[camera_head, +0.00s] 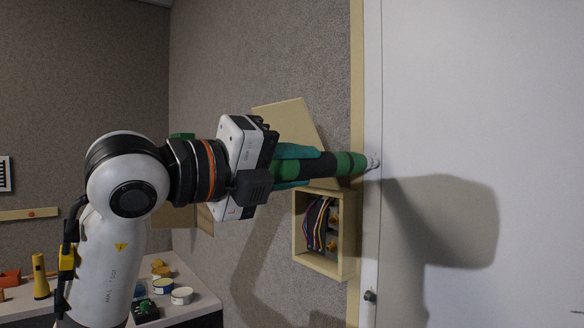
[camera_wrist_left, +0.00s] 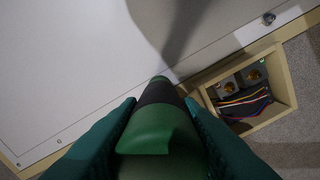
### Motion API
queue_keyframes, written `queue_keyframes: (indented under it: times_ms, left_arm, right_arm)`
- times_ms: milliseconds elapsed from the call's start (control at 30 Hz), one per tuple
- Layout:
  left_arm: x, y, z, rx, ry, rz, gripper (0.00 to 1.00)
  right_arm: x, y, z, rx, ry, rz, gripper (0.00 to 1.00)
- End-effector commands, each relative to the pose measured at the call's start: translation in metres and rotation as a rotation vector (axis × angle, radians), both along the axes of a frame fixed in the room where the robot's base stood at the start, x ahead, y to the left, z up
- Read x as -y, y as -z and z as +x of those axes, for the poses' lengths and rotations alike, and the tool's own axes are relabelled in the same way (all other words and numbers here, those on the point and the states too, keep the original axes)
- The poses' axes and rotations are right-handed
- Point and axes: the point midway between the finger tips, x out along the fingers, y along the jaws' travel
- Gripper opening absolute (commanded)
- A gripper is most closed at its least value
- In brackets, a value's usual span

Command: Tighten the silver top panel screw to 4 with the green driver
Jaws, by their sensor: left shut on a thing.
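My left gripper (camera_head: 306,167) is shut on the green driver (camera_head: 345,163), a thick green tool with a black band. The driver lies almost level and points right, its far end at the white panel's left edge. At that end is a small silver-white piece, probably the top panel screw (camera_head: 373,162); whether the tip is seated on it I cannot tell. In the left wrist view the driver (camera_wrist_left: 160,128) runs forward between the teal fingers and hides the screw. No number scale is readable. My right gripper is not in view.
An open box with coloured wires (camera_head: 318,222) is set on the wall below the driver, its lid (camera_head: 290,122) tilted above. Another screw (camera_head: 370,296) sits lower on the panel edge. A table at lower left holds a yellow torch (camera_head: 40,277) and tins (camera_head: 182,296).

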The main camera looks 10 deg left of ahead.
Motion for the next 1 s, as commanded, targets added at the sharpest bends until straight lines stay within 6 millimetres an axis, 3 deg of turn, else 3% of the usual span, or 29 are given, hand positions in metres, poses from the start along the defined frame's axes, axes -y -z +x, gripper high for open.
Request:
queue_keyframes:
  times_ms: [1000]
  left_arm:
    - [0.0010, 0.0002, 0.0010, 0.001, 0.001, -0.002, 0.00]
  right_arm:
    - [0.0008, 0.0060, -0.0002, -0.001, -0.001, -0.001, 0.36]
